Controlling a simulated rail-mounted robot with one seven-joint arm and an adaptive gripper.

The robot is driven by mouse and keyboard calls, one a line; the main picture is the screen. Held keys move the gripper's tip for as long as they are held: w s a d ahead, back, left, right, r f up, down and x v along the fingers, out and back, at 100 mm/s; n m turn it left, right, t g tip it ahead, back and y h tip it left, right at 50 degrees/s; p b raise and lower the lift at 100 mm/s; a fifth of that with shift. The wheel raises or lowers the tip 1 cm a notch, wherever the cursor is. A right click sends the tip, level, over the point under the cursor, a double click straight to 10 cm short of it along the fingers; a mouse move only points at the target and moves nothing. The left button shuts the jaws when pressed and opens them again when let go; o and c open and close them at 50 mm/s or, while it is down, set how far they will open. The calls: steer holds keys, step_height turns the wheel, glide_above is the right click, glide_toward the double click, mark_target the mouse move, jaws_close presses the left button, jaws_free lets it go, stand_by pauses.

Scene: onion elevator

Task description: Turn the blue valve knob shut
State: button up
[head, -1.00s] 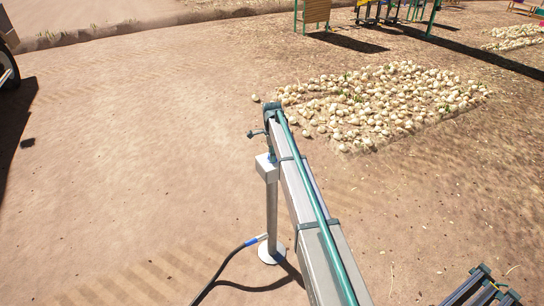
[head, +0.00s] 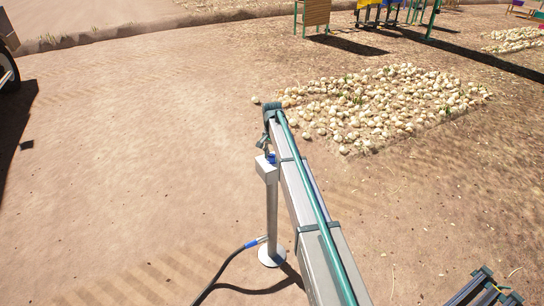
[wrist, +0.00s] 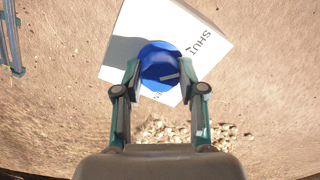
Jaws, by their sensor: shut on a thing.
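The blue valve knob (wrist: 158,60) sits on a white box (wrist: 138,22) in the wrist view. The box face bears the word SHUT to the knob's right; another label below the knob is mostly hidden. A pale mark on the knob lies at its lower right, close to the right fingertip. My gripper (wrist: 160,73) is shut on the knob, one finger on each side. In the head view the knob (head: 271,157) shows as a small blue patch on top of the post box (head: 266,172), with my gripper (head: 264,146) over it, partly hidden by my arm.
The box stands on a metal post (head: 272,215) with a round foot. A black hose with a blue end (head: 232,266) lies by the foot. A patch of onions (head: 385,105) covers the ground behind. Open dirt lies to the left.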

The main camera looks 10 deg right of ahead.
mark_target(272, 155)
steer(key=shift+n, duration=1.2)
steer(key=o, duration=1.1)
steer(key=shift+o, duration=0.2)
step_height(272, 155, up, 12)
